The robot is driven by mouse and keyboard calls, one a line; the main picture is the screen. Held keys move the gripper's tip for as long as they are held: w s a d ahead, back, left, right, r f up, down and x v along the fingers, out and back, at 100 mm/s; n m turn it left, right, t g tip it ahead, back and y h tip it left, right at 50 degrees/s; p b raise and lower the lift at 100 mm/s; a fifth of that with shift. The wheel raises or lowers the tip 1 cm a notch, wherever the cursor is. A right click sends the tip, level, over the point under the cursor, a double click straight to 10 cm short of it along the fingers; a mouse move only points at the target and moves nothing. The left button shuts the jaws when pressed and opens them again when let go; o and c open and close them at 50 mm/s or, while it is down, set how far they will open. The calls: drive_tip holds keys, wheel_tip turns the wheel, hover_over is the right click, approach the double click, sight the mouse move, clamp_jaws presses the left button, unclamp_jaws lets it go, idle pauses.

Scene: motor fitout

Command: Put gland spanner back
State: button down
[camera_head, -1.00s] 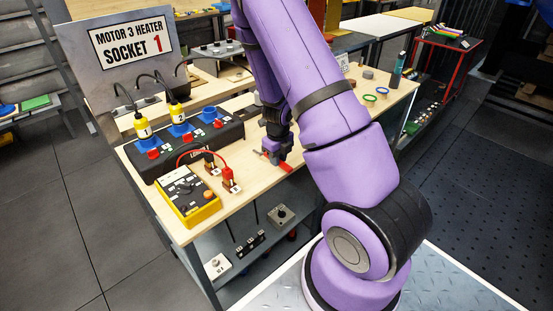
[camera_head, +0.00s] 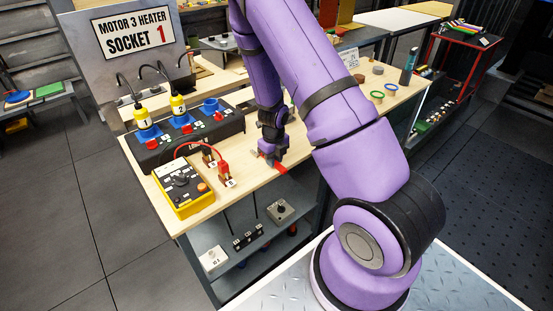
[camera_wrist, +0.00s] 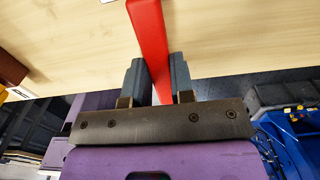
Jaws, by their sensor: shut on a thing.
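My gripper (camera_head: 271,158) is low over the front edge of the wooden bench (camera_head: 262,178), with its fingers closed around a red handle (camera_head: 281,169). The handle appears to belong to the gland spanner. In the wrist view the red handle (camera_wrist: 150,45) runs between the two grey fingers (camera_wrist: 157,80) and away over the bench top.
A yellow tester (camera_head: 183,188) with a red lead stands left of my gripper. Behind it is a black socket box (camera_head: 190,140) with yellow plugs. Rings (camera_head: 377,95) and a bottle (camera_head: 408,67) stand toward the bench's right end. A lower shelf (camera_head: 232,275) holds small boxes.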

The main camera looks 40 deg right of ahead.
drive_tip(key=shift+f, duration=0.15)
drive_tip(key=c, duration=1)
unclamp_jaws()
wheel_tip(320, 180, up, 13)
drive_tip(key=s+a+r+n+t+y, duration=0.1)
drive_tip(key=s+a+r+n+y, duration=0.15)
drive_tip(key=a+r+n, duration=0.45)
drive_tip(key=s+a+r+n+t+y, duration=0.1)
drive_tip(key=s+a+r+n, duration=0.25)
drive_tip(key=r+n, duration=0.75)
drive_tip(key=shift+s+a+r+n+t+h, duration=0.55)
drive_tip(key=shift+s+r+n, duration=1.65)
drive_tip(key=shift+s+n, duration=0.8)
drive_tip(key=shift+s+a+r+n+t+h, duration=0.3)
drive_tip(key=shift+s+r+n+t+h, duration=0.25)
drive_tip(key=shift+s+r+n, duration=2.05)
drive_tip(key=shift+s+a+r+n+t+h, duration=0.6)
drive_tip(key=shift+s+r+n, duration=1.15)
drive_tip(key=shift+s+n, duration=1.65)
